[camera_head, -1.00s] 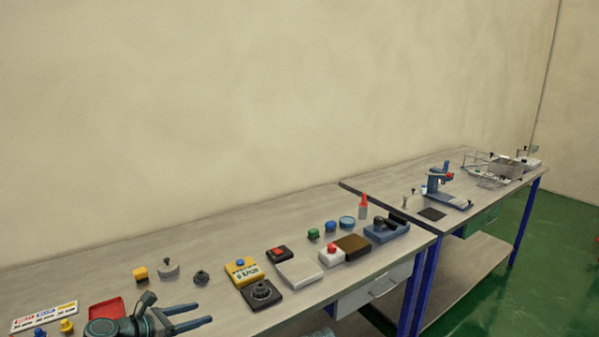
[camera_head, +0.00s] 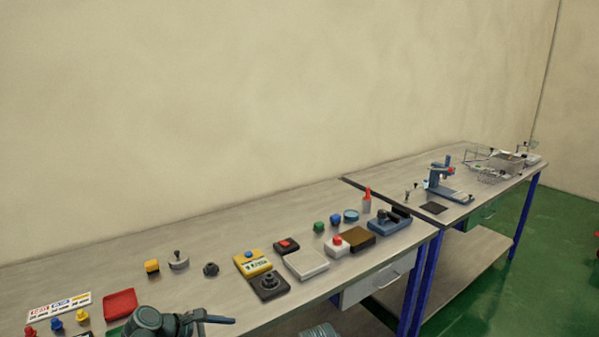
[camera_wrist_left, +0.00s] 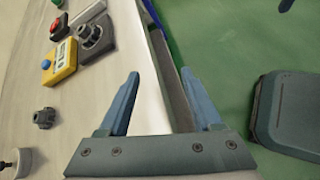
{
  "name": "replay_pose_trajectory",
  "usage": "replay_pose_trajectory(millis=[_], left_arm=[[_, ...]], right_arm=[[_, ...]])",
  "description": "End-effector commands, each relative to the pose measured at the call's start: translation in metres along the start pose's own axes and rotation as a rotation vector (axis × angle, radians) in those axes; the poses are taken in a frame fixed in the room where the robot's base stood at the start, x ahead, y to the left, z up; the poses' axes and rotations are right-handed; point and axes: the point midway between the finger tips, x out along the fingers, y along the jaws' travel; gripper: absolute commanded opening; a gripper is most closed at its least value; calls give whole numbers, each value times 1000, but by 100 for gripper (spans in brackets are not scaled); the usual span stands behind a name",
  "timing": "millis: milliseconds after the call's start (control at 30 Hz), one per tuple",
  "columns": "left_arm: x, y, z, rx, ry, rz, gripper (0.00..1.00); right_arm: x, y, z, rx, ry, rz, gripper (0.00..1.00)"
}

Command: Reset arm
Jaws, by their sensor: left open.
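My left gripper (camera_head: 219,320) is at the bottom edge of the head view, at the front edge of the near workbench (camera_head: 215,230). In the left wrist view the gripper (camera_wrist_left: 160,73) has its two blue fingers apart, with nothing between them. The fingers lie across the bench edge, and the green floor shows beyond. My right arm is not in view.
Near the left gripper are a red tray (camera_head: 120,304), a dark knob (camera_head: 211,269), a yellow box (camera_head: 253,262) and a black-based device (camera_head: 269,286). A second bench (camera_head: 400,172) with a blue press (camera_head: 447,185) stands farther right.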

Motion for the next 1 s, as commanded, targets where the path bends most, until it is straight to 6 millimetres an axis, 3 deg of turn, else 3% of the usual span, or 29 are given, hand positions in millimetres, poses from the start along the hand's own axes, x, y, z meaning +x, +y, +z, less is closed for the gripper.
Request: replay_pose_trajectory(millis=[167,300,500,700,1000], left_arm=[[32,-45,13,342,96,-185,66],[55,-95,22,760,169,-420,66],[64,-154,26,1392,210,-816,66],[57,-178,29,1786,192,-1108,66],[53,-182,31,1930,176,-1230,66]], right_arm=[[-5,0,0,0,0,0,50],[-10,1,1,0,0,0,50],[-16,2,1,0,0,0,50],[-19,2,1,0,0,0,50],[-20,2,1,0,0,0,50]])
